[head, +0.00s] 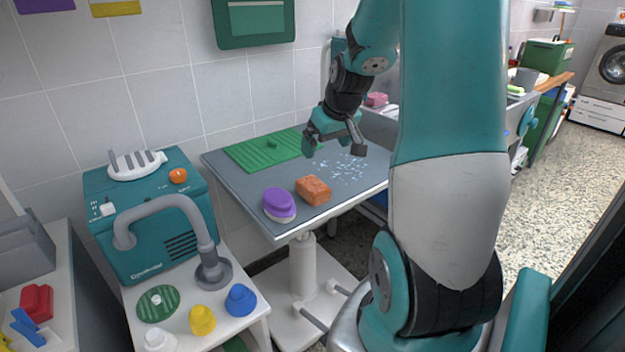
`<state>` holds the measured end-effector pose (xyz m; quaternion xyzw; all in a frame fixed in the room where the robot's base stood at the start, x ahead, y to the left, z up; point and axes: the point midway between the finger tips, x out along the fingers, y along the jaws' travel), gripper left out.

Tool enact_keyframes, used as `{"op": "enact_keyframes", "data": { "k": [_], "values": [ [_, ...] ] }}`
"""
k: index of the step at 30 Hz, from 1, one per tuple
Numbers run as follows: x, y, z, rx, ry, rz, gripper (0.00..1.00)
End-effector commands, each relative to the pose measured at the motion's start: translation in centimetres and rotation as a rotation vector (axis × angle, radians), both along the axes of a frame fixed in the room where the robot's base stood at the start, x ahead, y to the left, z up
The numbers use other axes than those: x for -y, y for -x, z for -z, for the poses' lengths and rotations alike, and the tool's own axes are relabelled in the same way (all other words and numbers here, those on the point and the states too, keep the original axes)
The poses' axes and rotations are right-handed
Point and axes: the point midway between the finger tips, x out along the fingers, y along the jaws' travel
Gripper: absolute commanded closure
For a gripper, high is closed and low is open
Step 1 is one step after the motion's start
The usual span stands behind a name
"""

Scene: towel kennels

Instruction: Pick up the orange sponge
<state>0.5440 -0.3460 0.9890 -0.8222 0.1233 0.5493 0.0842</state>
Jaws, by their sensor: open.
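The orange sponge (313,190) is a small block lying on the grey tabletop (237,185), near its front edge. My gripper (335,153) is above the table, behind and a little to the right of the sponge in the picture. Its fingers are spread apart with nothing between them. It is apart from the sponge, and the sponge is in full view.
A purple brush (279,204) lies just left of the sponge. A green ribbed mat (262,152) covers the table's back left, and whitish bits (345,169) are scattered at right. A teal dryer box (150,215) with a grey hose stands left of the table.

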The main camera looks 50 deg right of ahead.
Motion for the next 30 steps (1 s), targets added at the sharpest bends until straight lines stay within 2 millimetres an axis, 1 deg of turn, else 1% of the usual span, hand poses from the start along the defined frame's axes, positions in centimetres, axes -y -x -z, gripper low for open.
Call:
{"op": "enact_keyframes", "data": {
  "k": [2, 12, 15, 18, 23, 30],
  "values": [
    [0.6, -0.1, 1.0, -0.003, 0.001, 0.009, 0.04],
    [1.2, -3.0, 8.0, -0.005, 0.0, 0.005, 0.04],
    [1.5, -3.6, 9.6, -0.003, 0.001, 0.005, 0.04],
    [1.6, -4.1, 10.7, -0.001, 0.001, 0.006, 0.04],
    [1.7, -4.4, 11.5, -0.001, 0.001, 0.006, 0.04],
    [2.2, -5.5, 14.9, -0.003, 0.0, 0.005, 0.04]
  ]
}}
